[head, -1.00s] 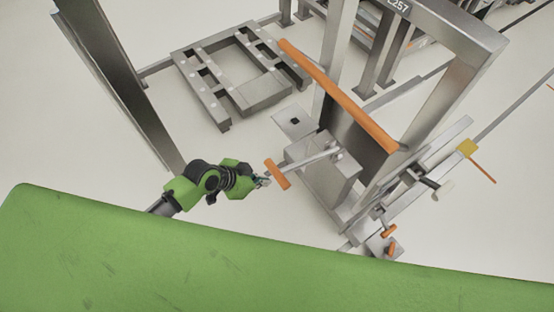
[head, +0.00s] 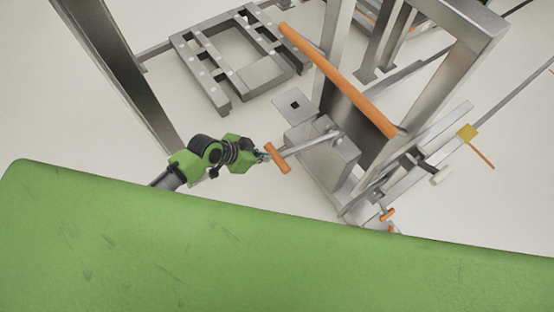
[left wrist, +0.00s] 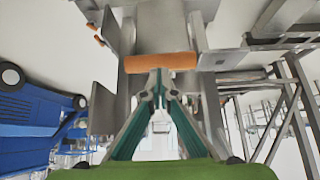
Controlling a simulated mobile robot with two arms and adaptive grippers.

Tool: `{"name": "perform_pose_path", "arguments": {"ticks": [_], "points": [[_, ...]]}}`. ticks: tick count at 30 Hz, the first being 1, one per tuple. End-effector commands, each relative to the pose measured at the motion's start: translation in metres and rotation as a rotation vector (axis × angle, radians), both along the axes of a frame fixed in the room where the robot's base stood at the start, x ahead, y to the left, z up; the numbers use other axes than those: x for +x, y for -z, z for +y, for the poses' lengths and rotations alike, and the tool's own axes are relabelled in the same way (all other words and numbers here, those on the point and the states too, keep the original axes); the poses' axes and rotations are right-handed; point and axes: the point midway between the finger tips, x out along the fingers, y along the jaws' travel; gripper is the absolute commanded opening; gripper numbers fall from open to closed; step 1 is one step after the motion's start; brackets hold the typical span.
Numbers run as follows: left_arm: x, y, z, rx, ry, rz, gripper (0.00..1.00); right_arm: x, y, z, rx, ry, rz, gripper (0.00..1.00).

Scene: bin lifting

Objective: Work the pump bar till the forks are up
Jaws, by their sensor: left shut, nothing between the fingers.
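The pump bar (head: 305,145) is a thin steel lever with an orange cross grip (head: 279,159) at its near left end. It slopes up to a pivot on a steel box of the lifter (head: 325,160). My left gripper (head: 263,155) is just left of the orange grip, its fingers shut with nothing between them. In the left wrist view the shut fingertips (left wrist: 158,76) point at an orange bar (left wrist: 160,62), which looks like that grip; I cannot tell whether they touch it. I cannot make out the forks for certain. My right gripper is not in view.
A long orange rail (head: 340,82) crosses the lifter's steel uprights. A low steel frame (head: 218,98) lies on the floor behind. A steel post (head: 115,75) stands at left. Something blue and wheeled (left wrist: 35,115) shows in the left wrist view.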

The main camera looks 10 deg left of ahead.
Motion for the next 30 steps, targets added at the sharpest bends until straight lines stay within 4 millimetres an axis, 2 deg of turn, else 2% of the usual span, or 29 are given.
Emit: {"name": "perform_pose_path", "arguments": {"ticks": [1, 9, 24, 30], "points": [[0.004, 0.012, -0.003, -0.001, -0.001, -0.002, 0.00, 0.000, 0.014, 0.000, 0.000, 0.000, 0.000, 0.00], [0.015, 0.030, -0.015, 0.000, -0.001, -0.002, 0.00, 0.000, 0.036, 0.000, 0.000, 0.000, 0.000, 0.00], [0.017, 0.032, -0.018, -0.002, 0.000, -0.002, 0.00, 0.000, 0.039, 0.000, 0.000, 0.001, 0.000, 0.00], [0.018, 0.047, -0.019, -0.004, 0.000, -0.003, 0.00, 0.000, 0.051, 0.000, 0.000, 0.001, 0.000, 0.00]]}}
